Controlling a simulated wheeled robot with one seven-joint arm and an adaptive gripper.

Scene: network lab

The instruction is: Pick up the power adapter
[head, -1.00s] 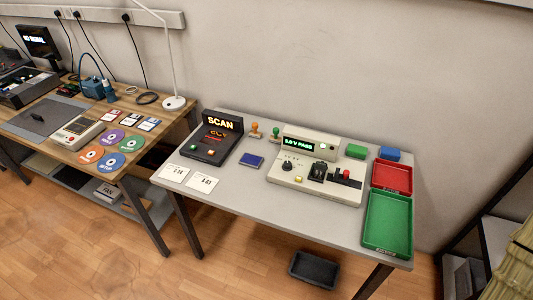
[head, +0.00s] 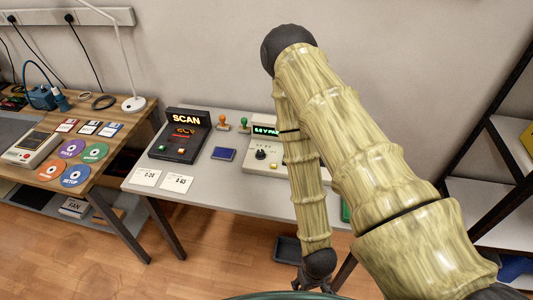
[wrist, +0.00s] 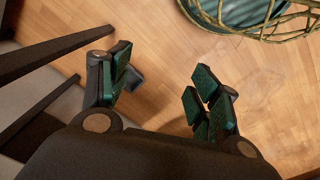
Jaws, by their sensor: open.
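The power adapter cannot be made out now; my arm covers most of the tester (head: 258,160) with the lit display, where a black block showed earlier. The tester stands on the grey table (head: 215,188), with only its left part visible. My gripper (wrist: 163,90) is open and empty in the wrist view, its green-padded fingers wide apart over the wooden floor.
On the grey table are the SCAN device (head: 181,135), a blue box (head: 224,154), two stamps and white cards (head: 146,177). A black bin (head: 287,249) is on the floor. A wooden desk (head: 110,160) stands left, a shelf rack (head: 478,140) right. Table legs (wrist: 60,50) show beside my gripper.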

